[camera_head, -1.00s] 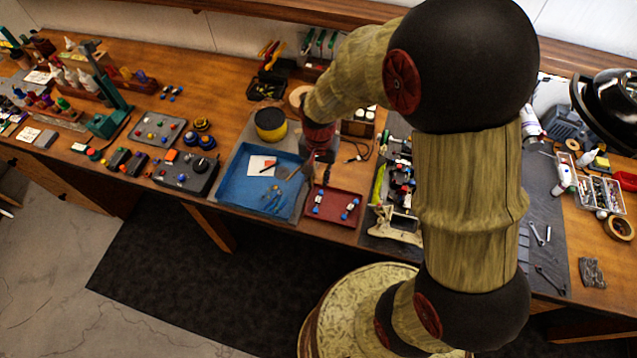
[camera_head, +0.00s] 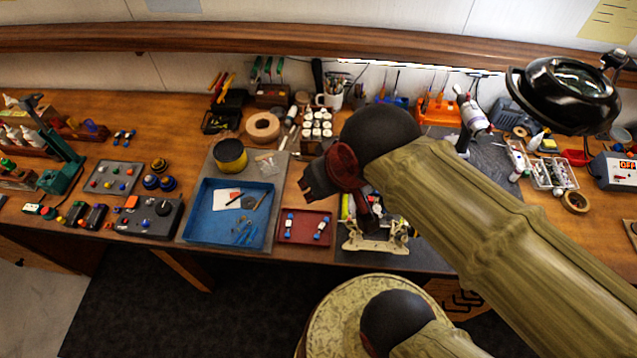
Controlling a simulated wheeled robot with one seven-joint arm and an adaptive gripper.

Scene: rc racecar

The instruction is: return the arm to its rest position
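My arm (camera_head: 465,215) reaches in from the lower right and bends at a dark joint above the workbench. My gripper (camera_head: 314,182) is at its end, a dark shape behind a red wrist part, pointing left and down. In the picture it lies above the red tray and right of the blue tray. Its fingertips are small and dark, so I cannot tell whether they are apart. I see no object held in it. The arm hides part of the bench's middle right.
A blue tray (camera_head: 204,225) with small tools and a red tray (camera_head: 290,238) with two small parts lie near the front edge. A racecar chassis (camera_head: 377,240) is partly hidden by my arm. A black magnifier lamp (camera_head: 565,93) stands at the right.

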